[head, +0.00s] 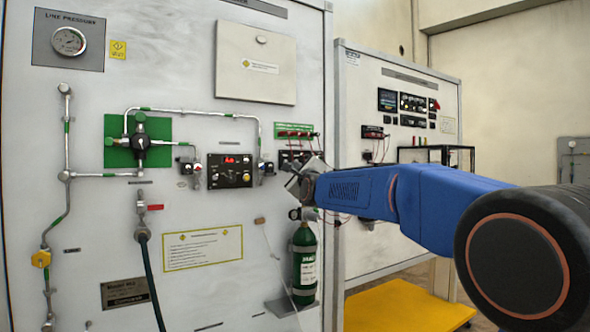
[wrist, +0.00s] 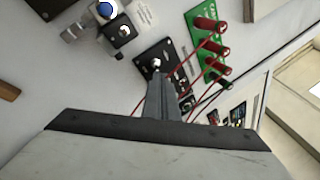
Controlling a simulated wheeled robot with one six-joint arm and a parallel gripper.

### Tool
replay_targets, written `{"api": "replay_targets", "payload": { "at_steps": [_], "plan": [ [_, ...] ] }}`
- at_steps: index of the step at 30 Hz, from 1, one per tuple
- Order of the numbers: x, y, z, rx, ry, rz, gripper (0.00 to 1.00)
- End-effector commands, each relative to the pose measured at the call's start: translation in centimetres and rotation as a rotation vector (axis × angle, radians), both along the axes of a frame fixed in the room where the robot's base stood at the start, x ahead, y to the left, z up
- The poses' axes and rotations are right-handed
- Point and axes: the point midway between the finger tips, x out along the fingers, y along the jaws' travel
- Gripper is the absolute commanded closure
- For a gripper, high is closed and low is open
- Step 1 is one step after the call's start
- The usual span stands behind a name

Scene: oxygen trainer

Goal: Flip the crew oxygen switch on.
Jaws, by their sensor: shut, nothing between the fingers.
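A small metal toggle switch (wrist: 155,64) stands on a black plate (wrist: 168,54) in the wrist view; I cannot read its label, so I cannot confirm it is the crew oxygen switch. My gripper (wrist: 159,77) is shut and empty, its narrow grey fingers pointing at the toggle. The tips appear at or very near it; contact cannot be told. In the head view, my gripper (head: 294,184) is close to the trainer panel, just below a black plate (head: 296,156). The toggle itself cannot be made out there.
A green board (head: 296,130) with red terminals sits above the black plate, and red wires run close to the fingers.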

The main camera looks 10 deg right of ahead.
Motion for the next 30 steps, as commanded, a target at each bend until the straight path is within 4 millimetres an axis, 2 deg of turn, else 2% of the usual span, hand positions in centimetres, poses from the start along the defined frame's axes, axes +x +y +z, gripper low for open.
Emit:
{"api": "replay_targets", "payload": {
  "at_steps": [9, 19, 23, 30],
  "plan": [
    [-0.2, 0.0, 1.2, 0.001, -0.001, 0.000, 1.00],
    [-0.7, 0.0, 1.0, 0.000, -0.001, 0.001, 1.00],
    [-2.0, -0.1, 0.7, 0.000, -0.002, 0.001, 1.00],
    [-6.0, -0.2, -0.3, 0.001, -0.001, 0.001, 1.00]
  ]
}}
